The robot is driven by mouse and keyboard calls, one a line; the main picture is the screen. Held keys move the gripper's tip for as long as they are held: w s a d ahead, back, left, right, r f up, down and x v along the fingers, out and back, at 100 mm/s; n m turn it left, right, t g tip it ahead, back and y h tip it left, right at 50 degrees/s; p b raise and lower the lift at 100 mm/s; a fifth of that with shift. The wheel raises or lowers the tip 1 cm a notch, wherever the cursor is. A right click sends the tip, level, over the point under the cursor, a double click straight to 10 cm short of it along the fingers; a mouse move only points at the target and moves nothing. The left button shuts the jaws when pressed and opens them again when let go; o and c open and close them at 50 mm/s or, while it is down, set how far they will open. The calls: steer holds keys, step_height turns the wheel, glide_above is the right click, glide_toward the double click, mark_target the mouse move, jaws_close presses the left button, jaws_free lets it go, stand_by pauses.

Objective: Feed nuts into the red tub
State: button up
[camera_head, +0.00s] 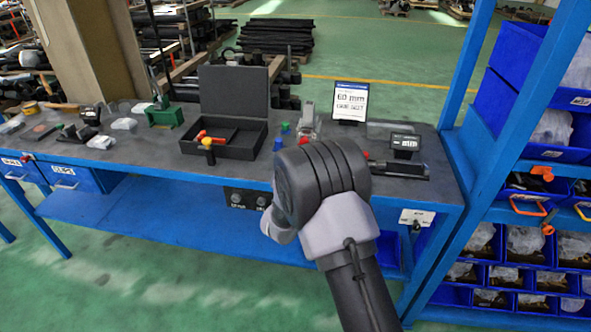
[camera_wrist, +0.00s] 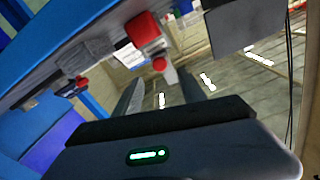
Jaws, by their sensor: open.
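My gripper (camera_wrist: 163,84) shows its two fingers in the wrist view, spread apart with nothing between them. In the head view my arm's dark wrist hides it. A red block-shaped part (camera_wrist: 143,30) with a smaller red knob below it is just beyond the fingertips in the wrist view, apart from them. I cannot tell whether it is the red tub. No nuts can be made out in either view.
A blue workbench (camera_head: 150,198) carries an open black case (camera_head: 234,92), a small green tool (camera_head: 164,114), a sign reading 60 mm (camera_head: 351,101) and a small display (camera_head: 405,144). Blue bins (camera_head: 571,150) stand on a rack at the right. The green floor in front is clear.

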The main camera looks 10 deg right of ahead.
steer(key=v, duration=0.8)
steer(key=shift+p, duration=0.3)
steer(key=shift+r, duration=0.1)
steer(key=s+r+g+y, duration=0.5)
steer(key=s+r, duration=0.4)
steer(key=r, duration=0.3)
steer(key=s+d+n+g+y, duration=0.1)
steer(key=s+g, duration=0.5)
steer(key=s, duration=2.3)
steer(key=shift+d+n+y, duration=0.2)
steer(key=shift+n+y, duration=0.4)
steer(key=shift+y, duration=0.2)
steer(key=shift+w, duration=0.1)
